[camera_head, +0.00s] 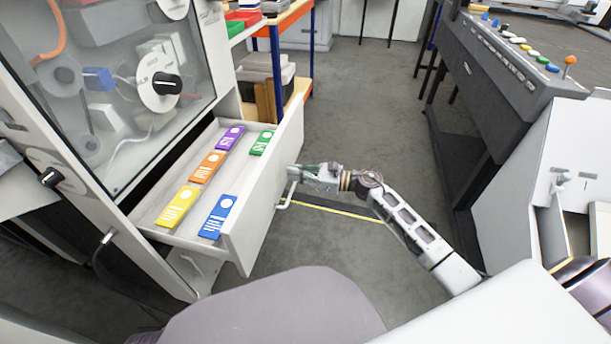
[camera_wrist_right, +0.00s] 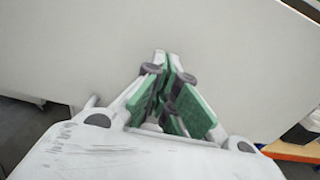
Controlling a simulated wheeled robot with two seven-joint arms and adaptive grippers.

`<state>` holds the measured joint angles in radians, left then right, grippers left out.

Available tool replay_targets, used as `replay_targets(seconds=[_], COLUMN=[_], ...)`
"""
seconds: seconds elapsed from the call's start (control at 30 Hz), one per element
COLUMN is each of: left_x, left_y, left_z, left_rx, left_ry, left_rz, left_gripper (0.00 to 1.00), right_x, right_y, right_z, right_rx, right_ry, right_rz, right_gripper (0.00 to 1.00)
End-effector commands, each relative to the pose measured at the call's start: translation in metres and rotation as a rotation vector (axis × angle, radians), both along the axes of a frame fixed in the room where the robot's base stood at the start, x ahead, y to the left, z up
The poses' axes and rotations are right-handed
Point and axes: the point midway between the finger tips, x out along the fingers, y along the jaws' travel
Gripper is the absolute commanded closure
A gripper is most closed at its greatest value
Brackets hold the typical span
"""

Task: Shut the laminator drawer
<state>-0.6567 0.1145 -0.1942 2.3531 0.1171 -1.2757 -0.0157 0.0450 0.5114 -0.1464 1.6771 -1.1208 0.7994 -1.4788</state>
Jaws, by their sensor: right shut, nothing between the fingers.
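The laminator drawer (camera_head: 262,208) is pulled out of the white laminator cabinet (camera_head: 213,70), with colored packets lying inside it. Its pale front panel (camera_wrist_right: 230,50) fills most of the right wrist view. A bar handle (camera_head: 286,195) sits on the outer face of the panel. My right gripper (camera_head: 300,172) is shut and empty, in front of the panel near the handle. In the wrist view its green-padded fingers (camera_wrist_right: 166,62) are together and point at the panel; I cannot tell whether the tips touch it. My left gripper is not in view.
A dark machine with colored buttons (camera_head: 520,70) stands at the right. Grey floor (camera_head: 350,130) is open between them. A rounded grey surface (camera_head: 270,310) lies at the bottom.

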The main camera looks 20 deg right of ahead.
Motion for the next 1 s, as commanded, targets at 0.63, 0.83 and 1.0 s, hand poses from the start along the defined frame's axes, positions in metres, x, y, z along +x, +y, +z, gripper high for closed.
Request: replay_targets(seconds=[0.63, 0.83, 1.0], left_x=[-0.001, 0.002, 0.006], left_y=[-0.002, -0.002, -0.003], left_z=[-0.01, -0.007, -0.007], left_rx=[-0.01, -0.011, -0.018], left_ry=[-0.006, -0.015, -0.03], left_rz=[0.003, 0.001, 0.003], left_gripper=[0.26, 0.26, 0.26], right_x=[0.011, 0.012, 0.017], right_y=[0.016, 0.018, 0.025], right_z=[0.0, 0.0, 0.0], right_rx=[0.0, -0.001, -0.001], right_ry=[0.001, 0.001, -0.001], right_rz=[-0.001, 0.0, 0.0], right_gripper=[1.0, 1.0, 1.0])
